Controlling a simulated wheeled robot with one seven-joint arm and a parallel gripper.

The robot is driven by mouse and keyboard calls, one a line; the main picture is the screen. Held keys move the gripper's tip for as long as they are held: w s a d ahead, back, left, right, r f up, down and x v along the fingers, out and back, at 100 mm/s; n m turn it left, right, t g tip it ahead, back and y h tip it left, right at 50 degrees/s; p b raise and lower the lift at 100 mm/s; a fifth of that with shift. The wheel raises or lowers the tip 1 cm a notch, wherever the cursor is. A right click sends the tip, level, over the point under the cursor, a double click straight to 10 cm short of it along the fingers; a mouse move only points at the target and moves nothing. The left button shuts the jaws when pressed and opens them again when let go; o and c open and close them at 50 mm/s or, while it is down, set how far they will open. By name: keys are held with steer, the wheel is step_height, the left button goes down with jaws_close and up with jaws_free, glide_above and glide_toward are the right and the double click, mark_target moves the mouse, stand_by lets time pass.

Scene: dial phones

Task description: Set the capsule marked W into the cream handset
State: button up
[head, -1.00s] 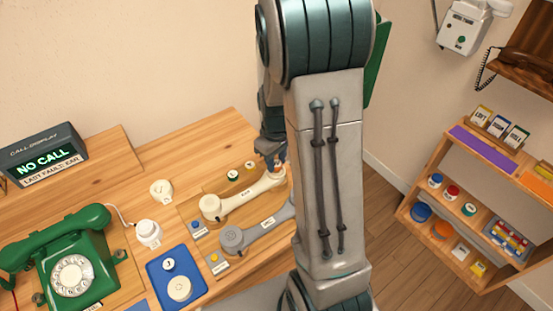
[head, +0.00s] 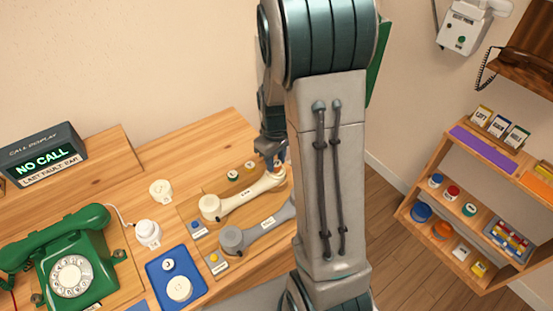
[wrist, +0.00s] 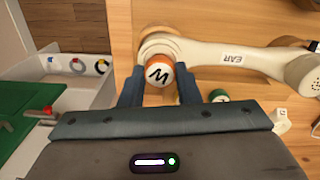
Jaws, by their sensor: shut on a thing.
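The cream handset (head: 240,197), labelled EAR in the wrist view (wrist: 245,60), lies on the wooden board. One of its ends is an open round cup (wrist: 158,40). A capsule (wrist: 160,72) with an orange side and a white top bearing a tilted black W stands at this cup, between my fingers. My gripper (wrist: 160,90) is shut on it. In the head view my gripper (head: 270,150) is at the handset's right end, partly behind my arm. I cannot tell whether the capsule's bottom is inside the cup or just above it.
A grey handset (head: 255,228) lies in front of the cream one. A green-ringed capsule (wrist: 218,96) stands close to my finger. A blue tray (head: 160,283) and a green phone (head: 75,262) are to the left. A shelf (head: 470,215) stands at the right.

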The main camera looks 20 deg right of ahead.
steer(key=shift+f+b, duration=0.5)
steer(key=shift+f, duration=0.1)
stand_by(0.3)
steer(key=o, duration=1)
steer(key=shift+c, duration=0.2)
step_height(320, 180, up, 14)
steer(key=shift+s+a, duration=0.1)
